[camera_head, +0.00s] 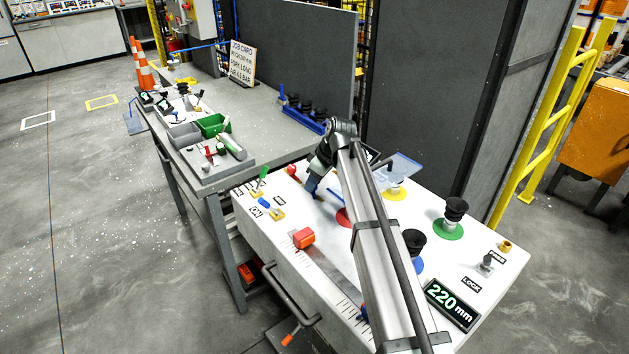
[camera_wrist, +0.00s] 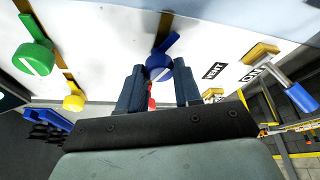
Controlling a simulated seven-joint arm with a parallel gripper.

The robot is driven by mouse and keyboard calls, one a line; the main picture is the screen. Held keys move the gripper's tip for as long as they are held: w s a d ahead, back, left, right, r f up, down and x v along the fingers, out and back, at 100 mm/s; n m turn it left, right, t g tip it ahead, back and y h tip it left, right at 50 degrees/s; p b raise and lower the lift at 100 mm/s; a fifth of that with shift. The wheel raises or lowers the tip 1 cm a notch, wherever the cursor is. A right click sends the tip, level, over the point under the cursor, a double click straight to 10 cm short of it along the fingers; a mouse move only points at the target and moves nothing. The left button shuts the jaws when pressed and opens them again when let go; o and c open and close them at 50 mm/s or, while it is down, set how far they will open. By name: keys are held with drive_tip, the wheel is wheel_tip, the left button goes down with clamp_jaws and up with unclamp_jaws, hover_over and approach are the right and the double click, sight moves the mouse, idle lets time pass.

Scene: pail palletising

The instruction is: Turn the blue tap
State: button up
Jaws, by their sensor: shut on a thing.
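The blue tap (camera_wrist: 158,66) shows in the wrist view, a round body with a flat handle slanting up to the right. My gripper (camera_wrist: 159,78) has its two dark blue fingers on either side of the tap's round body and is shut on it. In the head view my gripper (camera_head: 312,184) points down at the white panel's far side, and my arm hides much of the panel. I cannot make out the blue tap there.
A blue-handled lever (camera_wrist: 300,97) is at the right of the wrist view. On the white panel (camera_head: 330,255) are a red block (camera_head: 303,238), a clear cover (camera_head: 402,165), a black-topped green-based knob (camera_head: 455,210) and a 220 mm display (camera_head: 452,303). A grey table (camera_head: 230,105) adjoins.

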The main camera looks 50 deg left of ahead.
drive_tip(key=m+t, duration=0.1)
drive_tip(key=m, duration=0.1)
drive_tip(key=m+t, duration=0.1)
drive_tip(key=m, duration=0.1)
drive_tip(key=m+t, duration=0.1)
drive_tip(key=m, duration=0.2)
drive_tip(key=shift+s, duration=0.25)
drive_tip(key=m+t, duration=0.1)
drive_tip(key=m, duration=0.2)
drive_tip(key=m+t, duration=0.1)
drive_tip(key=m, duration=0.2)
drive_tip(key=shift+s+a+h, duration=0.1)
drive_tip(key=shift+h, duration=0.3)
drive_tip(key=shift+m, duration=0.3)
drive_tip(key=o, duration=1)
drive_tip(key=shift+o, duration=0.2)
drive_tip(key=shift+r, duration=0.1)
drive_tip(key=v, duration=1.3)
drive_tip(key=shift+r, duration=0.35)
